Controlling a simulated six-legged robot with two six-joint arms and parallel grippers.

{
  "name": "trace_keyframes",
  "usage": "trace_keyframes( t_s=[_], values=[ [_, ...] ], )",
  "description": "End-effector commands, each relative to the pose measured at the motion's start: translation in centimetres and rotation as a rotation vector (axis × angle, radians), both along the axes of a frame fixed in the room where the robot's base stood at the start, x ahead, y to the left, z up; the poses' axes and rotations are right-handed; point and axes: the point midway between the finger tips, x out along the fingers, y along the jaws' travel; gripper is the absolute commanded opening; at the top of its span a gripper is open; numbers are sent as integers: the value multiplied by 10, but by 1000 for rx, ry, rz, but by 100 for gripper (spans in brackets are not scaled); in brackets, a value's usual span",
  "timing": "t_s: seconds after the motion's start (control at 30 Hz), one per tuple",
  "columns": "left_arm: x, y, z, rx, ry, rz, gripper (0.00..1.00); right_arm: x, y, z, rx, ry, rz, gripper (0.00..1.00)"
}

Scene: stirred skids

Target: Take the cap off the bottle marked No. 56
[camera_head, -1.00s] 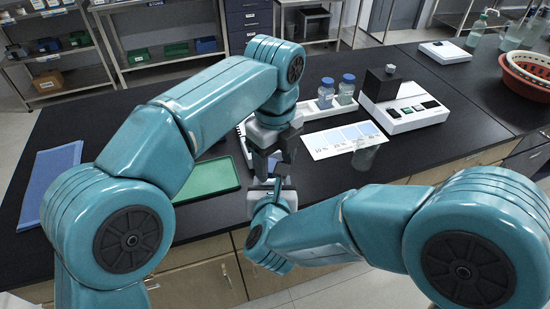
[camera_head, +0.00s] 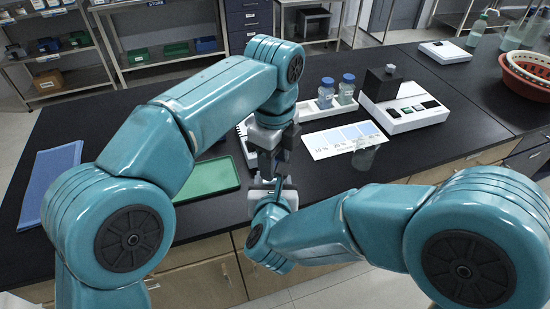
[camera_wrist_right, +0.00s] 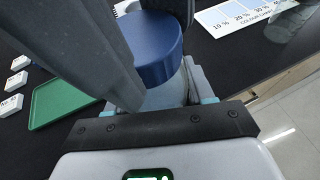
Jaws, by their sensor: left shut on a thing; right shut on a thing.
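A bottle with a blue cap (camera_wrist_right: 155,48) shows close up in the right wrist view; part of its clear body (camera_wrist_right: 168,92) shows below the cap. No number on it can be read. My right gripper (camera_head: 273,190) is shut on the bottle body, in front of the bench edge. My left gripper (camera_head: 272,165) comes down from above and is shut on the cap, its grey fingers covering part of it. In the head view the grippers mostly hide this bottle. Two more blue-capped bottles (camera_head: 326,93) (camera_head: 347,89) stand in a white rack behind.
A green tray (camera_head: 207,178) lies left of the grippers and a blue cloth (camera_head: 50,180) further left. A colour chart (camera_head: 345,140), a clear beaker (camera_head: 365,158) and a white instrument (camera_head: 405,115) are to the right. Bare black bench lies between.

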Motion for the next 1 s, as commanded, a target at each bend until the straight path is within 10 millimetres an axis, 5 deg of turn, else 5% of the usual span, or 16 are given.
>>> trace_keyframes(
  t_s=[0.03,0.07,0.13,0.43,0.7,1.0],
  values=[
    [3,-4,1,-14,-17,-2,6,-3,5,0,-8,2,21,0],
    [3,-4,1,-14,-17,-3,48,-3,5,-1,-8,2,21,0],
    [3,-4,1,-14,-17,-3,68,-3,5,-1,-7,1,19,0],
    [3,-3,4,-10,-14,-3,68,-1,3,0,-3,0,10,0],
    [3,-3,39,-10,-13,-2,68,-1,2,0,-2,0,7,0],
    [6,2,51,-3,-26,148,63,-1,2,0,-2,-1,6,0]
  ],
)
